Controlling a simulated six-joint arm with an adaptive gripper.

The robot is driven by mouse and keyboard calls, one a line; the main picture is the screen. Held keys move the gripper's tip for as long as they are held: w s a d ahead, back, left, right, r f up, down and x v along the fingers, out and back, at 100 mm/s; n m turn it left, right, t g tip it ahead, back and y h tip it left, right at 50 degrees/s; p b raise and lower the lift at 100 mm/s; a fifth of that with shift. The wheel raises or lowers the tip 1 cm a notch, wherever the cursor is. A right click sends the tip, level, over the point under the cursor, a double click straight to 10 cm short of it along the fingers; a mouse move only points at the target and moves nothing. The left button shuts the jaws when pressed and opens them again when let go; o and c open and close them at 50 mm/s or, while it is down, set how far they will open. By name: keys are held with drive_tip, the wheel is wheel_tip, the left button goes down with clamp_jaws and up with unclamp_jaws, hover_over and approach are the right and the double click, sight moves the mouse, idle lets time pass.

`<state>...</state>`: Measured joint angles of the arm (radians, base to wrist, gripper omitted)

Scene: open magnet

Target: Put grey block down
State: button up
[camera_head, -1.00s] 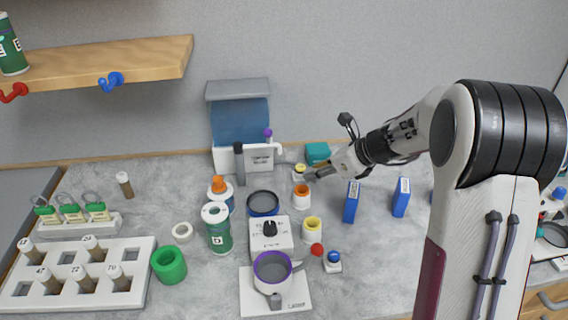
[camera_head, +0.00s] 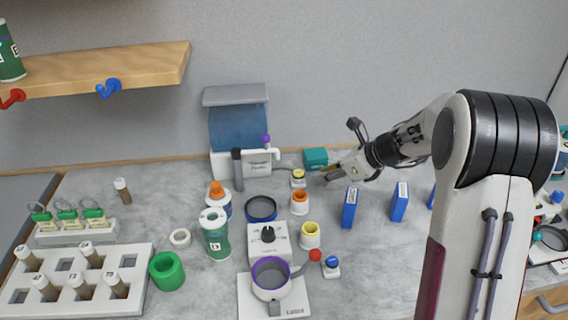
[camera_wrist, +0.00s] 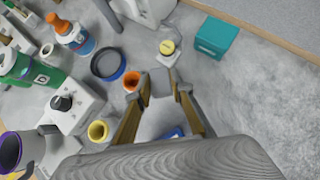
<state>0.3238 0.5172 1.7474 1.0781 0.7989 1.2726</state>
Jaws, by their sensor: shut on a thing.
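My gripper (camera_wrist: 161,92) points down toward the grey worktop, its two fingers with brownish inner pads on either side of a small grey block (camera_wrist: 160,82). It is shut on this block, which shows between the fingertips in the wrist view. In the head view my gripper (camera_head: 331,172) is at the back of the bench, just in front of a teal box (camera_head: 316,158). The block is too small there to tell clearly. I cannot tell whether its underside touches the worktop.
A yellow-topped piece (camera_head: 298,178) and an orange-rimmed cup (camera_head: 299,202) stand left of my gripper. Blue boxes (camera_head: 349,208) stand in front and to the right. A blue-rimmed dish (camera_head: 261,208) is farther left. The worktop right of the teal box is clear (camera_wrist: 265,95).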

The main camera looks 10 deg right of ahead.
drive_tip(key=shift+w+a+f, duration=0.35)
drive_tip(key=shift+w+a, duration=1.05)
drive_tip(key=shift+w, duration=1.25)
drive_tip(key=shift+w+a+f, duration=0.35)
drive_tip(key=shift+w+a, duration=1.05)
drive_tip(key=shift+w, duration=1.2)
drive_tip(key=shift+w+a+f, duration=0.35)
drive_tip(key=shift+w+a, duration=1.05)
drive_tip(key=shift+w, duration=1.25)
wheel_tip(320, 180, down, 4)
drive_tip(key=shift+f, duration=0.15)
drive_tip(key=shift+w+a+f, duration=0.1)
drive_tip(key=shift+w+f, duration=0.1)
drive_tip(key=shift+f, duration=0.15)
drive_tip(key=shift+f, duration=0.1)
drive_tip(key=o, duration=0.4)
